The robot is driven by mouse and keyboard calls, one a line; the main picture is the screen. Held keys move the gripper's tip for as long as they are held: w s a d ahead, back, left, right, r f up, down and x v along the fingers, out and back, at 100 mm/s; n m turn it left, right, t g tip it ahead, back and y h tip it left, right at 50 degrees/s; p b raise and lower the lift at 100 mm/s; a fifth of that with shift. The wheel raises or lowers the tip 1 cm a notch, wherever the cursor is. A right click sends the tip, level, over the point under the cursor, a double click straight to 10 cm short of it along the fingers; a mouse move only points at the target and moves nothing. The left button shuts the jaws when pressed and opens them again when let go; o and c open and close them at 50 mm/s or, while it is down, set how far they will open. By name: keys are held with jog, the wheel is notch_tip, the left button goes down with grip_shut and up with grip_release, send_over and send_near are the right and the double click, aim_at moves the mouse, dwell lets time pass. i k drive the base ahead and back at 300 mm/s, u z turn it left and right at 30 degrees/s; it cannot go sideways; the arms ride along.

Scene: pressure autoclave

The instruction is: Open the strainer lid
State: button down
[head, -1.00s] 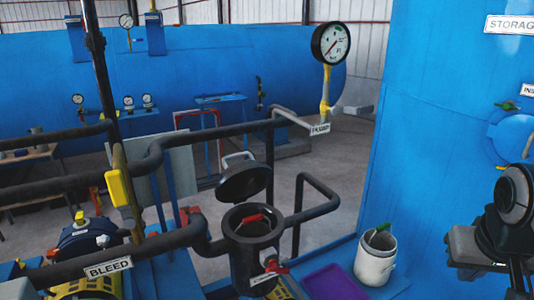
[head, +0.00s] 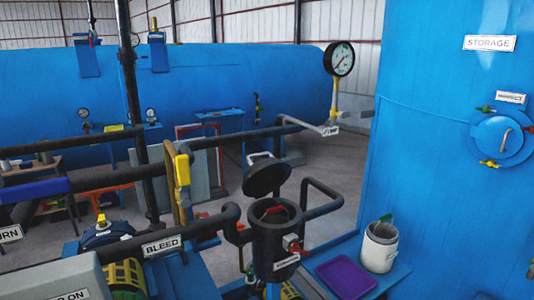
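The strainer (head: 275,245) is a dark upright pot in the pipework at the lower centre of the head view. Its round black lid (head: 268,176) is tilted up and back above the pot's mouth, with a pale handle (head: 262,155) at its far side. The mouth is uncovered, and a red part (head: 274,210) shows inside it. A red-handled valve (head: 296,246) sits on the pot's right side. My gripper is not in view.
Black pipes cross left of the strainer, with a BLEED label (head: 162,246) and a yellow-handled valve (head: 183,169). A purple tray (head: 345,276) and a white bucket (head: 379,252) stand to the right. The large blue STORAGE tank (head: 430,150) fills the right side.

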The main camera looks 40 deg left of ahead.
aim_at(263, 178)
jog(key=z, duration=1.45)
jog(key=i, duration=0.85)
jog(key=u, duration=3.15)
jog(key=i, duration=0.5)
jog(key=z, duration=0.05)
